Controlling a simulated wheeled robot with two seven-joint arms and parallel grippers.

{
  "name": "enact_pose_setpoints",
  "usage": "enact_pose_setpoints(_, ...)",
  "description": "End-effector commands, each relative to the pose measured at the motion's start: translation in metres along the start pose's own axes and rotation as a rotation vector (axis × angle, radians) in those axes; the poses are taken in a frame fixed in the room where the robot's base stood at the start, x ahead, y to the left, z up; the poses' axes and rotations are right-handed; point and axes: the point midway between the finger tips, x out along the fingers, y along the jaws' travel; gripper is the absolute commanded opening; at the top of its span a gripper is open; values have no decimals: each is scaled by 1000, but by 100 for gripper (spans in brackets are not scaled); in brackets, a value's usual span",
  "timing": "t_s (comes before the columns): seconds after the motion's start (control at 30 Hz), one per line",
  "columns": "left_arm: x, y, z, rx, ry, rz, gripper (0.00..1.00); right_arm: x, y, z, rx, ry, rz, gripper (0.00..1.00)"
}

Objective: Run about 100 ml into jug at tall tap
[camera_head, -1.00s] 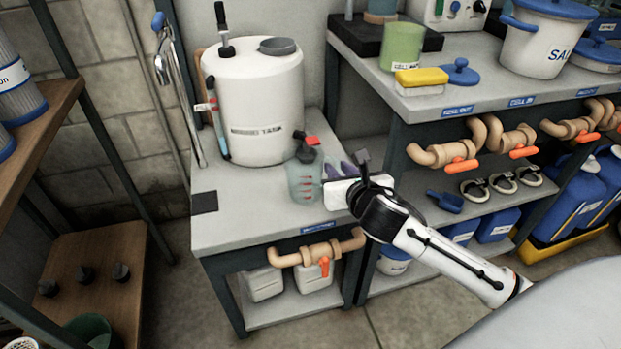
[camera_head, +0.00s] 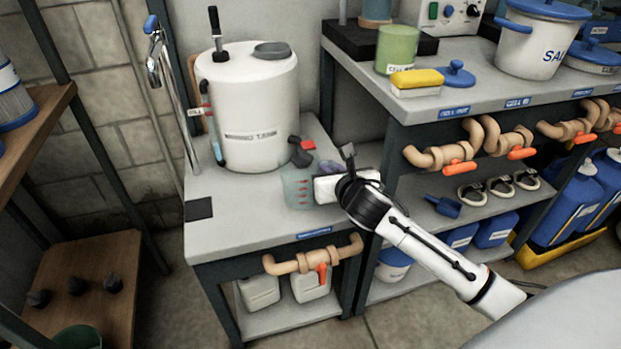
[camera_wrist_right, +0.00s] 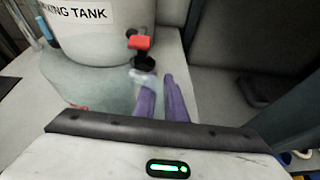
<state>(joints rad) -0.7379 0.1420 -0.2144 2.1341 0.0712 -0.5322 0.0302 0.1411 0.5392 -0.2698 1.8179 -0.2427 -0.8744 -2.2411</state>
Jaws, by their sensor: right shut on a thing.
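The jug (camera_head: 299,190) is translucent grey-green with red marks. It is at the front right of the low bench, in front of the white tank; I cannot tell whether it touches the bench top. No water can be made out in it. My right gripper (camera_head: 322,178) is shut on the jug at its handle side. In the right wrist view the purple fingers (camera_wrist_right: 161,98) close on a pale handle part, and the jug's body (camera_wrist_right: 100,92) is left of them. The tall tap (camera_head: 163,70), chrome with a blue top, stands left of the tank. My left gripper is out of view.
The white mixing tank (camera_head: 250,105) fills the bench's back middle, with a red-handled black outlet (camera_head: 303,150) at its right. A dark square pad (camera_head: 198,209) lies at the bench's left front. The bench top (camera_head: 235,225) before the tank is clear. A higher counter (camera_head: 450,100) stands right.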

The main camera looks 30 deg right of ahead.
Motion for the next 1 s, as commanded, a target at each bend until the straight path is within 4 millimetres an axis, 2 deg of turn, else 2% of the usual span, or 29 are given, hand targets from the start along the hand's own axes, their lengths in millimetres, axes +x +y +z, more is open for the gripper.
enact_pose_setpoints(0.17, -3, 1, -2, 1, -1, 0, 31, -3, 0, 8, 0, -2, 0, 0)
enact_pose_setpoints(0.5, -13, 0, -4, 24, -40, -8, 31, -28, 1, 70, -2, -6, 0, 0)
enact_pose_setpoints(0.6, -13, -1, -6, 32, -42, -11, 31, -34, 2, 83, -1, -4, 0, 0)
enact_pose_setpoints(0.77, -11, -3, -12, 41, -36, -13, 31, -38, 2, 93, 1, -2, 0, 0)
enact_pose_setpoints(1.0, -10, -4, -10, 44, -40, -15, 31, -38, 2, 93, 1, -1, 0, 0)
